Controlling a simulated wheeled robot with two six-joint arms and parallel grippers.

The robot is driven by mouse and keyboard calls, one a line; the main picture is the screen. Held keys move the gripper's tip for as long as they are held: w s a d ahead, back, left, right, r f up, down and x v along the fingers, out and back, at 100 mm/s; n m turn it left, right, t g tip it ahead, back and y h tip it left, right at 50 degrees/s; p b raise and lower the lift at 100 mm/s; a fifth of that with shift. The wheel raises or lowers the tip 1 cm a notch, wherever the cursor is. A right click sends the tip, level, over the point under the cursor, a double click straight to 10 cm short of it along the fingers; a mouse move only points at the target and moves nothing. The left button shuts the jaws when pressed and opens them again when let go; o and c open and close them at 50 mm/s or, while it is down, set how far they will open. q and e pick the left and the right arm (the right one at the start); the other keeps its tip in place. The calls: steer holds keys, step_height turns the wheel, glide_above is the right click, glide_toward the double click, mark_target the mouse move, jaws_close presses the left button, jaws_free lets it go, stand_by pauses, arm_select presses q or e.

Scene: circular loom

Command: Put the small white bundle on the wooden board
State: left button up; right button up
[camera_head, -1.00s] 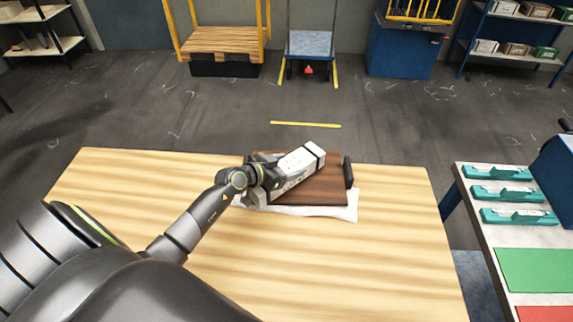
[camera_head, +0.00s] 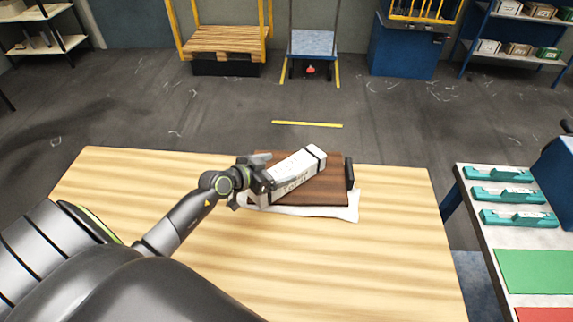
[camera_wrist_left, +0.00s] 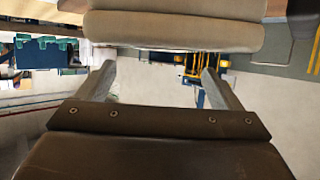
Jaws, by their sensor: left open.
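The small white bundle (camera_head: 298,168), a long white block with dark bands and some lettering, lies slantwise across the dark brown wooden board (camera_head: 325,191). In the left wrist view the pale bundle (camera_wrist_left: 170,30) fills the top, just beyond the fingertips. My left gripper (camera_head: 263,180) is at the bundle's lower left end, over the board's left edge. Its fingers (camera_wrist_left: 160,70) are spread apart with nothing between them. The gripper hides part of the board's left side. My right gripper is not in view.
The board lies on a white cloth (camera_head: 320,211) on a light wooden table (camera_head: 330,270). A black block (camera_head: 349,173) stands at the board's right edge. A side table (camera_head: 484,250) with teal holders (camera_head: 515,217) is at the right.

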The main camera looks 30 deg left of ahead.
arm_select(q)
steer(key=v, duration=0.7)
steer(key=shift+s+p, duration=0.1)
steer(key=shift+p, duration=0.25)
